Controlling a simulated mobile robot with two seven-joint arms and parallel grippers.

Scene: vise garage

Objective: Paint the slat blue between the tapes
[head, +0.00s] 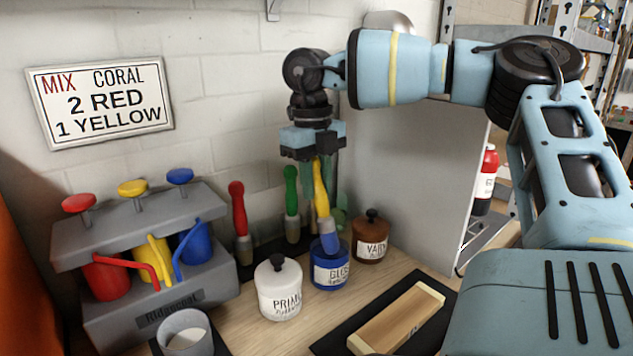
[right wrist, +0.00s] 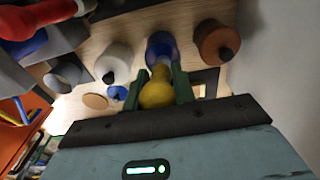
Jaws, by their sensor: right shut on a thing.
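My right gripper (head: 319,172) points down above the blue jar and is shut on the yellow handle of a brush (head: 321,205). In the right wrist view, the yellow handle (right wrist: 157,92) sits between the green fingers. The brush's blue lower part reaches into the mouth of the blue jar (head: 331,273), labelled "GLOS..."; its tip is hidden. The bare wooden slat (head: 398,320) lies on a black mat (head: 447,312) at the bottom, with a pale tape (head: 431,293) at its far end and another (head: 358,344) at its near end. My left gripper is not in view.
A white jar (head: 279,290) and a brown jar (head: 370,238) flank the blue one. Red (head: 240,210) and green (head: 291,205) brushes stand behind. A grey dispenser (head: 150,265) and grey cup (head: 185,335) are left; a grey panel (head: 410,165) stands right.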

